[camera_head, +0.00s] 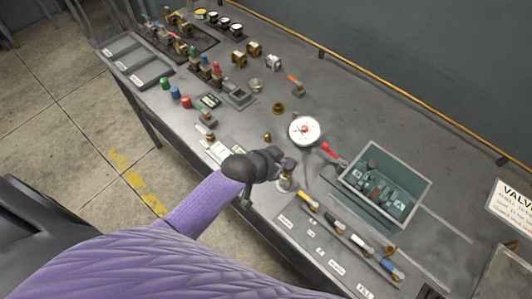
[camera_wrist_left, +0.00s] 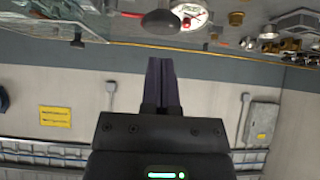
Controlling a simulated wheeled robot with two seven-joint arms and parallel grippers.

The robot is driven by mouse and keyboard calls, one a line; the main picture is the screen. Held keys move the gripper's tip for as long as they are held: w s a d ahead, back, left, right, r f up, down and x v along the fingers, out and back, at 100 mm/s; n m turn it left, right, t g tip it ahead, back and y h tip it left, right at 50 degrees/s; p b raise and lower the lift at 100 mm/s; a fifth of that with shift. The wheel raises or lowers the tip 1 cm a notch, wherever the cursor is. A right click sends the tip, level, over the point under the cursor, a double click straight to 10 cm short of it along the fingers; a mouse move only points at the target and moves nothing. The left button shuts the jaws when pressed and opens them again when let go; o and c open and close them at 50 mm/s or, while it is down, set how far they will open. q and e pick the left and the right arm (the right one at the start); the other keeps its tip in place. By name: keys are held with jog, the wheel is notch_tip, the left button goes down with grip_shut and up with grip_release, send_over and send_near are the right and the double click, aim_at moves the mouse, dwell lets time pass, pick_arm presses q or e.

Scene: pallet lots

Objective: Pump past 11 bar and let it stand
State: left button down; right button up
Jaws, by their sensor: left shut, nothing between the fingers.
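A round white pressure gauge (camera_head: 304,130) with a red centre faces up on the grey bench; its reading is too small to tell. It also shows at the top of the left wrist view (camera_wrist_left: 190,12). A lever with a red knob (camera_head: 326,148) stands between the gauge and an open grey-green tank (camera_head: 424,190) holding dark fittings. My left gripper (camera_head: 286,164) is just below the gauge in the head view, left of the lever, near a small brass-and-white fitting (camera_head: 286,182). Its fingers (camera_wrist_left: 162,82) are shut and empty. My right gripper is not in view.
Coloured fittings (camera_head: 191,52) and trays (camera_head: 153,74) fill the far left. A sign starting "VALV" (camera_head: 512,205) stands at right. A dark rounded thing (camera_wrist_left: 160,22) is beyond my fingers in the wrist view.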

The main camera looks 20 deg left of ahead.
pick_arm(q)
jog(key=p+v, duration=0.1)
jog(key=v, duration=0.6)
jog(key=shift+r+p, duration=0.15)
jog(key=shift+p, duration=0.15)
dwell(0.4)
